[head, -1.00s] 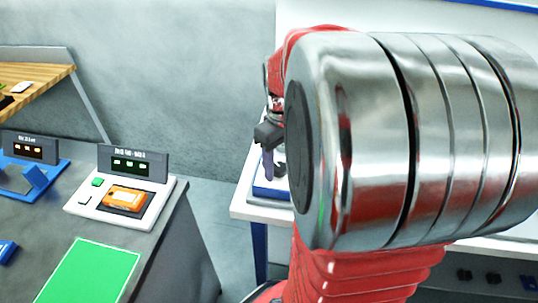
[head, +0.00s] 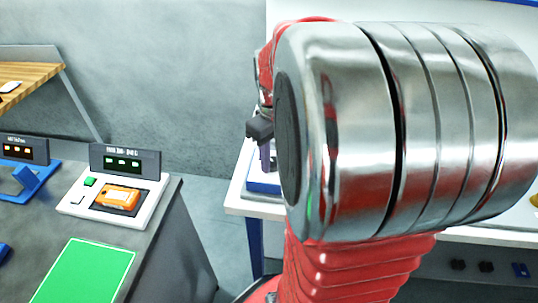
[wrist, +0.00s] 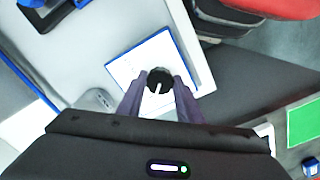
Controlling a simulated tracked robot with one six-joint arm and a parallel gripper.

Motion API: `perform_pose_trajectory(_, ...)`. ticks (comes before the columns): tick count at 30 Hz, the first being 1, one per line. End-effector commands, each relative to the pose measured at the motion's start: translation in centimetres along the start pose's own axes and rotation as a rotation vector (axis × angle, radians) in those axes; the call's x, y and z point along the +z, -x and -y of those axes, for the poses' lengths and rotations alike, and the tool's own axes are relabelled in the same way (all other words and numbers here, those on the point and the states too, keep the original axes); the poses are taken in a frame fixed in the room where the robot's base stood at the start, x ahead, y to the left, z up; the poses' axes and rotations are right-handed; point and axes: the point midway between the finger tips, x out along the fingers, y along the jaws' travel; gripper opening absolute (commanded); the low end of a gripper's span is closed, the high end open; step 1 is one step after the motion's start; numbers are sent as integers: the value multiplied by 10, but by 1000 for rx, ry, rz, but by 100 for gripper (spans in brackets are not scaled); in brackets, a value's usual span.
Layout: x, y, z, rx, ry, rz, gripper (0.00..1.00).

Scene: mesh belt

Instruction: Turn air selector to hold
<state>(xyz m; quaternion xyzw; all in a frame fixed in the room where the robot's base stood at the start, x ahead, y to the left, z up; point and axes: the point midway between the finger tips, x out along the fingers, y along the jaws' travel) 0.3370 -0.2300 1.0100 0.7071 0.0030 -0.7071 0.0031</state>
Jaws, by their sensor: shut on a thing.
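In the wrist view a black round knob (wrist: 160,77) with a white pointer line stands on a white plate (wrist: 124,70) with a blue edge. The pointer line runs toward my gripper's side of the picture. My gripper (wrist: 159,92) has its two purple-grey fingers on either side of the knob, shut on it. In the head view my gripper (head: 265,152) shows only in part at the left of my arm, over a blue-and-white box (head: 262,187) on a white bench. My large silver arm joint hides the knob there. No label beside the knob is readable.
A grey table at left in the head view holds a white console (head: 72,206) with an orange device (head: 118,197), a green mat (head: 88,272) and a blue stand (head: 32,180). A floor gap separates it from the white bench (head: 240,207).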

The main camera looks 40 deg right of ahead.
Motion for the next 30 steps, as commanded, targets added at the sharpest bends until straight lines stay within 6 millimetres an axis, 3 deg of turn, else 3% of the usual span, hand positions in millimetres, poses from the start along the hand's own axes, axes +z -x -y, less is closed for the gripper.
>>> perform_pose_trajectory(8,1,0,0,0,-116,1,10)
perform_pose_trajectory(30,1,0,1,0,-678,3,10)
